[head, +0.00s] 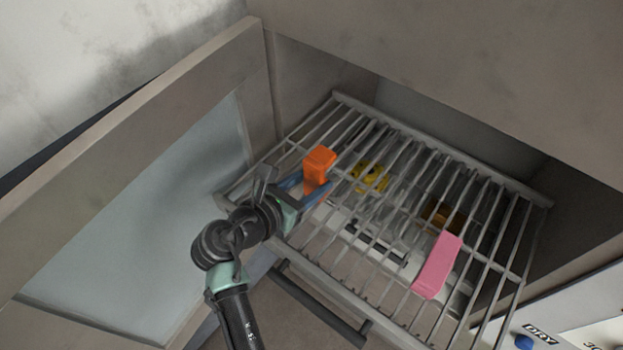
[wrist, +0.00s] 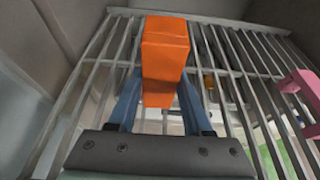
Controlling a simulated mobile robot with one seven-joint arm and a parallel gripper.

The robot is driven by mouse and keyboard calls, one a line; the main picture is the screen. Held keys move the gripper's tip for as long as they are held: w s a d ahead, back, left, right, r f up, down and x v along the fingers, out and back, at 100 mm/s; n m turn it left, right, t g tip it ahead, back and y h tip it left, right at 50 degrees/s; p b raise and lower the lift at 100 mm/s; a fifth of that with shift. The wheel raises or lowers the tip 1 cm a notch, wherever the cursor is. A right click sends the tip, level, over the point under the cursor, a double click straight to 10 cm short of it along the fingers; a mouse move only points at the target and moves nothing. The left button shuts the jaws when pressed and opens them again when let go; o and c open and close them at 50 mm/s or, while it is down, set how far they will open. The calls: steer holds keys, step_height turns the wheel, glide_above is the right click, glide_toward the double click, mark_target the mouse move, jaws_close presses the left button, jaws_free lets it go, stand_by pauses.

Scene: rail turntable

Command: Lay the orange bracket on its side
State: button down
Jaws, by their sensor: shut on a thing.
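The orange bracket (head: 319,160) is at the left part of a wire rack, with its wider block at the top and a narrower part below. My gripper (head: 312,192) is shut on the narrower part. In the wrist view the bracket (wrist: 165,45) stands between the two blue fingers (wrist: 160,105), its wide end beyond the fingertips. It looks roughly upright in the head view. I cannot tell whether its lower end touches the rack; the fingers hide part of it.
The wire rack (head: 440,160) sits inside a grey cabinet. A pink block (head: 437,266) lies at its right front. A yellow piece (head: 369,177) and a brown piece (head: 441,217) show between the bars. An open door panel (head: 150,190) stands left of my arm.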

steer(key=shift+f, duration=0.2)
steer(key=shift+c, duration=1.2)
jaws_free()
steer(key=shift+f, duration=0.1)
steer(key=b+v, duration=0.2)
steer(key=v, duration=1.1)
